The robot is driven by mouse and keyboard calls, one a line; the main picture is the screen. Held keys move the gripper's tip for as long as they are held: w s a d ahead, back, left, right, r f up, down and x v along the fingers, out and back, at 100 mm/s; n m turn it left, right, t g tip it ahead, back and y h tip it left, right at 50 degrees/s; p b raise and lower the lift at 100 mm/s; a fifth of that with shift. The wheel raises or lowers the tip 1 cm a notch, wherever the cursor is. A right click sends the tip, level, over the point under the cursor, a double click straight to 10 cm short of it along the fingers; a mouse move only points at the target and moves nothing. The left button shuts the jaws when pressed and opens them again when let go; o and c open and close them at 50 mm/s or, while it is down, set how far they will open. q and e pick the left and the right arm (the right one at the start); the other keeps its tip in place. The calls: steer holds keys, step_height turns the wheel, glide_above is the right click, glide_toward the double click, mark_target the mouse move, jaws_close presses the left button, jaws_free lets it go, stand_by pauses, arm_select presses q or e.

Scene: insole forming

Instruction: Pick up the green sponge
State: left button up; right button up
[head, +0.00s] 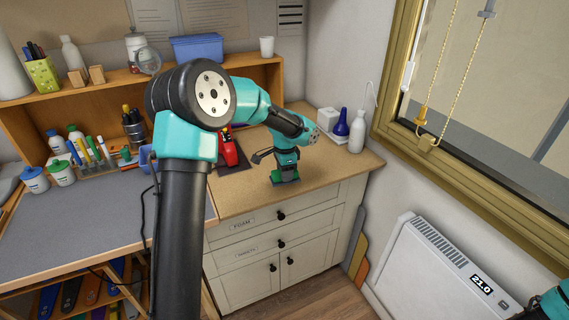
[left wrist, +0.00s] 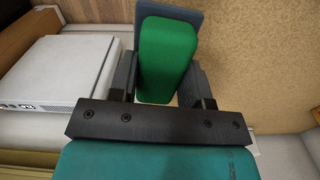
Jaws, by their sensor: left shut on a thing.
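The green sponge (left wrist: 167,58) sits between the two dark fingers of my left gripper (left wrist: 160,78) in the left wrist view. The gripper is shut on it. A blue-grey flat piece shows behind the sponge; I cannot tell whether it belongs to it. In the head view my left gripper (head: 286,172) points down at the wooden counter top, with a bit of the green sponge (head: 278,179) low at its fingers. I cannot tell whether the sponge touches the counter. My right gripper is out of view.
A red device (head: 228,152) stands left of the gripper on a dark mat. A white bottle (head: 357,131), a blue bottle (head: 341,124) and a white box (head: 327,118) stand at the counter's back right. The counter front is clear.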

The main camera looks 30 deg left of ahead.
arm_select(q)
steer(key=s+d, duration=0.2)
steer(key=s, duration=0.2)
steer(key=shift+s+d+r, duration=0.2)
steer(key=shift+s+d, duration=0.1)
steer(key=shift+d, duration=0.1)
steer(key=o, duration=0.4)
steer(key=c, duration=0.3)
